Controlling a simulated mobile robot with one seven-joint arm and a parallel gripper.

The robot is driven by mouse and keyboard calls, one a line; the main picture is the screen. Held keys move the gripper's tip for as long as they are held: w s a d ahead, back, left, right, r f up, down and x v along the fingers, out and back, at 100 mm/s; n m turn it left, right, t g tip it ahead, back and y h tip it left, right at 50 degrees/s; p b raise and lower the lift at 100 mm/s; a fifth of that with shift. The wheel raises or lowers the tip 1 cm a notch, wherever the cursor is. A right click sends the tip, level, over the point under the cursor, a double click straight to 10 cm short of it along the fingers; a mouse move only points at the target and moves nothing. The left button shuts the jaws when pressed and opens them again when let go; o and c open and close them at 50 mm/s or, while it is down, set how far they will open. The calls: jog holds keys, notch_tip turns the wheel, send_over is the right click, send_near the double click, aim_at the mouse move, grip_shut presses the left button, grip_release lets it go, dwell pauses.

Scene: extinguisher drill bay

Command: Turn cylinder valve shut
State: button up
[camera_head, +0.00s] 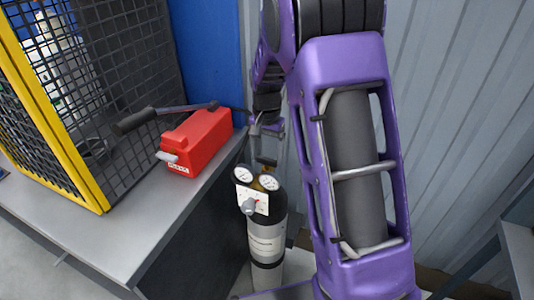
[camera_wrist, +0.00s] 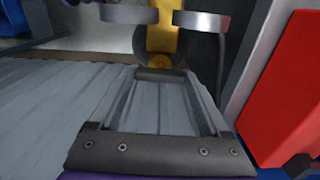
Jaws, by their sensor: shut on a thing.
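The wrist view shows the gauges edge-on beside the yellow brass valve (camera_wrist: 162,38). My gripper (camera_head: 265,160) reaches down to the cylinder's top behind the gauges. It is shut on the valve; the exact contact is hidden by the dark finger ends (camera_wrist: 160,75).
A red box (camera_head: 197,142) sits on the grey bench (camera_head: 120,236) left of the cylinder; it stands close at the right in the wrist view (camera_wrist: 290,90). A yellow-edged mesh cage (camera_head: 90,80) is further left. A corrugated wall (camera_head: 450,130) is behind my arm.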

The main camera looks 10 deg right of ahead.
aim_at(267, 159)
dwell(0.3)
jog(key=o, duration=1.2)
notch_tip(267, 159, up, 18)
jog(key=shift+f+p, duration=0.25)
jog(key=shift+p, duration=0.7)
